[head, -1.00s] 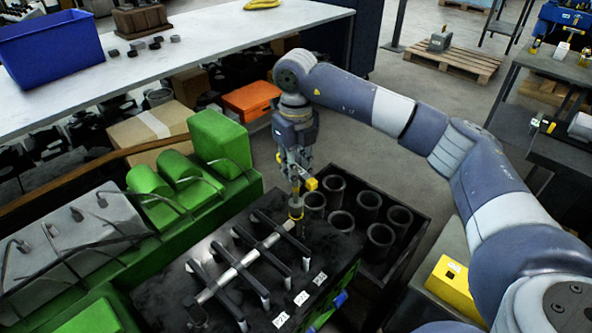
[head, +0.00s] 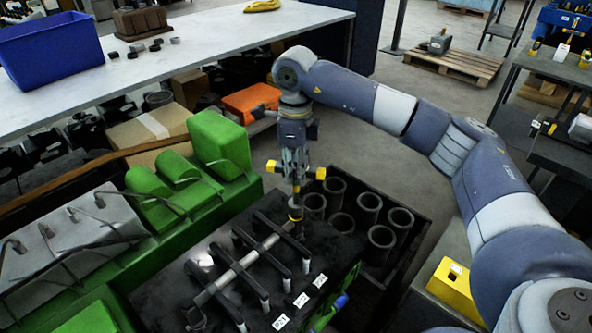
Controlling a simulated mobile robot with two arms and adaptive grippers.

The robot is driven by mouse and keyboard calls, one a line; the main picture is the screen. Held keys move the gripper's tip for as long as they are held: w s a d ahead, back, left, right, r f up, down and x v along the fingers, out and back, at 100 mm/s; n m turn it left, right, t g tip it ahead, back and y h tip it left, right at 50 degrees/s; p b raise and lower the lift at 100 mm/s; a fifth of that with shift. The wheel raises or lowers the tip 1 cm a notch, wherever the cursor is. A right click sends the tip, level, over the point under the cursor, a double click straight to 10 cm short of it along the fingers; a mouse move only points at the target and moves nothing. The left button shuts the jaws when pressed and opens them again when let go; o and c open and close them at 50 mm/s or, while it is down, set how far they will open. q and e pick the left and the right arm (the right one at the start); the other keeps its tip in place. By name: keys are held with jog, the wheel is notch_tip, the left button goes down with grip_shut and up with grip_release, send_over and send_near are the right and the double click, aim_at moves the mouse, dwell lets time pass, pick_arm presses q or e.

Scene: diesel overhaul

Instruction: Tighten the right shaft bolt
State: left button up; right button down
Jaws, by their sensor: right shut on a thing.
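My right gripper (head: 295,178) points down over the far right end of the dark engine top and is shut on an upright tool (head: 295,212) with a yellow band. Yellow end pieces stick out on both sides at the gripper's fingers. The tool's lower end stands at the right end of the grey shaft (head: 240,264), which runs diagonally across several black rocker arms (head: 249,282). The right shaft bolt is hidden beneath the tool; I cannot tell whether the tool sits fully on it. My left gripper is not in view.
A dark crate (head: 421,243) with several cylinder liners (head: 369,208) stands just right of the engine. A green engine body (head: 217,145) lies left. A long bench (head: 205,50) with a blue bin (head: 50,50) is behind. A yellow box (head: 450,284) sits at the right.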

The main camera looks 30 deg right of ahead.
jog(key=n, duration=0.4)
jog(key=shift+n+b, duration=0.35)
jog(key=shift+n, duration=0.05)
jog(key=n, duration=0.4)
jog(key=shift+n, duration=0.3)
jog(key=n+b, duration=0.1)
jog(key=n, duration=0.3)
jog(key=shift+n, duration=2.3)
jog(key=shift+f, duration=0.15)
